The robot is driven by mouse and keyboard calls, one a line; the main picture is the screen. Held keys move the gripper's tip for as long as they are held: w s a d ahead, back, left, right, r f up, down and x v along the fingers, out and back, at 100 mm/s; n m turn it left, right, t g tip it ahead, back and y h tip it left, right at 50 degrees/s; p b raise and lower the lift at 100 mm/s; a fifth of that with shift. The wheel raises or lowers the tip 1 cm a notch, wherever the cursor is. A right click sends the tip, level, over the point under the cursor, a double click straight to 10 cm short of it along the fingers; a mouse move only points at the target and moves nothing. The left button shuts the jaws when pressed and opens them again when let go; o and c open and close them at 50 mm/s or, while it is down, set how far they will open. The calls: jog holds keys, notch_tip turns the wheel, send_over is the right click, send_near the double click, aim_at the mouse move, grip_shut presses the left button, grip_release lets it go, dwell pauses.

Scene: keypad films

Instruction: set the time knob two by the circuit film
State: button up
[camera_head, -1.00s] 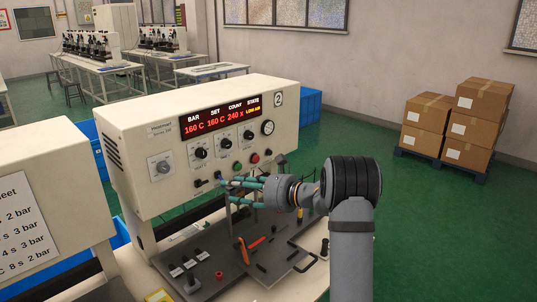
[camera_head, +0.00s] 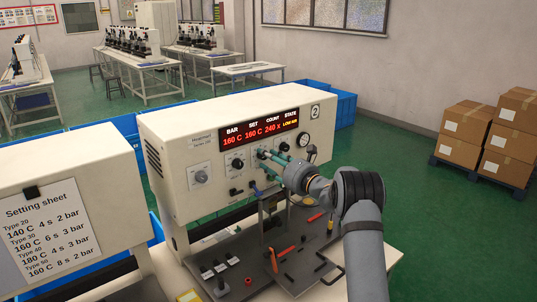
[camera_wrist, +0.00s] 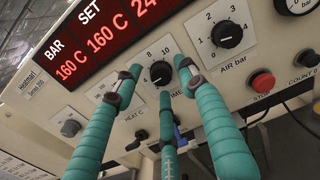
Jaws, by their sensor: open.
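The panel of the press marked 2 (camera_head: 225,118) carries a row of knobs. The black time knob (camera_wrist: 160,72) shows in the wrist view between the fingertips of my gripper (camera_wrist: 160,75), with 8 and 10 on its scale above. Its pointer direction is unclear. My gripper (camera_head: 265,156) is open, its teal fingers spread around the knob; contact cannot be told. In the head view the fingers hide the time knob. The air knob (camera_wrist: 228,35) is to the right; the heat knob (camera_head: 238,163) is to the left. The setting sheet (camera_head: 45,225) lists heat, time and bar by type.
The display (camera_head: 259,132) reads 160 C, 160 C, 240 x and what looks like LOW AIR. A red stop button (camera_wrist: 262,82) sits below right. A dark work plate (camera_head: 250,272) with tools and a post lies below the panel. Cartons (camera_head: 505,150) stand far right.

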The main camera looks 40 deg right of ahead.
jog(key=shift+w, duration=0.15)
jog(key=shift+c, duration=0.7)
grip_shut()
